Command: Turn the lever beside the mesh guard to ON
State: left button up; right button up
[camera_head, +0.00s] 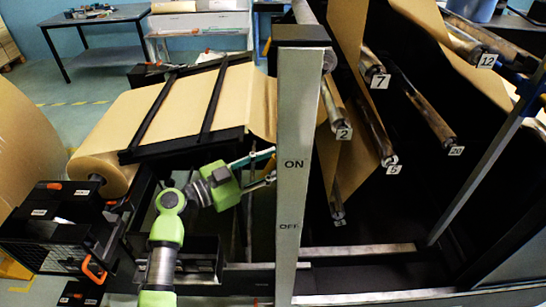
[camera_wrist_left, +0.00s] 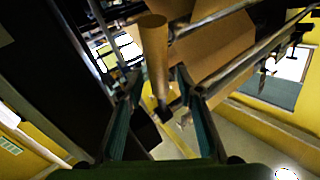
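A pale upright post (camera_head: 291,190) carries an ON label above an OFF label. My left gripper (camera_head: 272,166) is just left of this post, close to the ON label, with its fingers pointing toward the post. In the left wrist view its two teal fingers (camera_wrist_left: 157,85) stand apart, so it is open. A small dark piece (camera_wrist_left: 166,114) shows between the fingers; I cannot tell if it is the lever. No lever can be made out clearly in the head view. A black box with a mesh-like face (camera_head: 36,257) is at the lower left. My right gripper is not in view.
A brown paper web (camera_head: 180,112) runs over a black frame left of the post. Numbered rollers (camera_head: 420,108) and hanging paper fill the right side. A dark table (camera_head: 95,18) stands at the back left. Open floor (camera_head: 75,95) lies in front of it.

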pick_arm(q)
jog(key=shift+w+d, duration=0.1)
jog(key=shift+d, duration=0.15)
grip_shut()
